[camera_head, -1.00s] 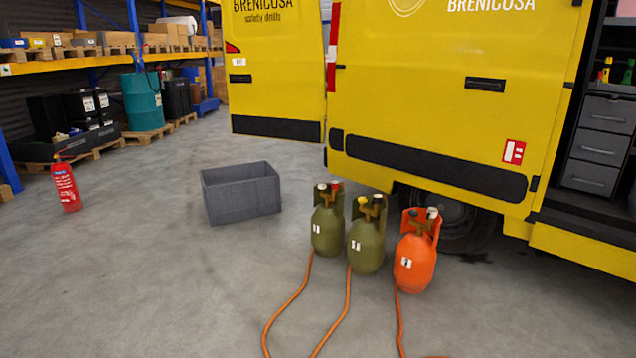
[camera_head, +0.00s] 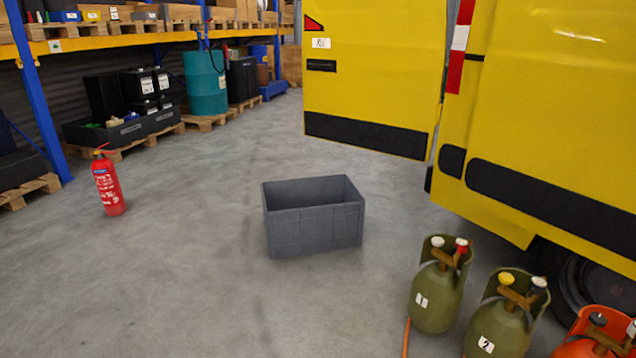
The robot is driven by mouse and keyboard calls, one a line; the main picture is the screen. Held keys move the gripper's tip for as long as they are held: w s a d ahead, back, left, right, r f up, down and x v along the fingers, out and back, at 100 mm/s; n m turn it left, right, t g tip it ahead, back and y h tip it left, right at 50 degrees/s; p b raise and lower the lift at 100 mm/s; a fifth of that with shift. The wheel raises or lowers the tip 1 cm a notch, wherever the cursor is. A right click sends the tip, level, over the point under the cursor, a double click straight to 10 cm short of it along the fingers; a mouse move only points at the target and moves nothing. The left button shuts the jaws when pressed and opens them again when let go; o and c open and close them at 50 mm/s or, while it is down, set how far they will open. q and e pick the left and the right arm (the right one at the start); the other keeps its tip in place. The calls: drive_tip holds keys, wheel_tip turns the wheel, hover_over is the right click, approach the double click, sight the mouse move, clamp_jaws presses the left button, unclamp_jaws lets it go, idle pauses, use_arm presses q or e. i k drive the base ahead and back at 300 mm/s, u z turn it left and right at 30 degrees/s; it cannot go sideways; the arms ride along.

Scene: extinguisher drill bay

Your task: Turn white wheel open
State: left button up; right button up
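A green gas cylinder (camera_head: 433,303) labelled 1 stands upright on the floor at the lower right, with a white wheel (camera_head: 437,242) and a red wheel (camera_head: 461,245) at its top. An orange cylinder (camera_head: 577,349), cut by the frame's bottom edge, has a black wheel (camera_head: 598,319) and another white wheel (camera_head: 632,329) at the right edge. How far any wheel is turned cannot be told. Neither of my grippers is in view.
An open grey crate (camera_head: 315,228) stands on the floor mid-view. A red extinguisher (camera_head: 108,184) stands at left. The yellow van (camera_head: 545,120) rises behind the cylinders. An orange hose (camera_head: 406,338) runs down from cylinder 1. The floor at lower left is clear.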

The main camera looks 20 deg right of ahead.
sight(437, 241)
drive_tip(key=z, duration=0.2)
drive_tip(key=i, duration=2.5)
drive_tip(key=z, duration=1.55)
drive_tip(key=i, duration=1.35)
drive_tip(key=z, duration=0.75)
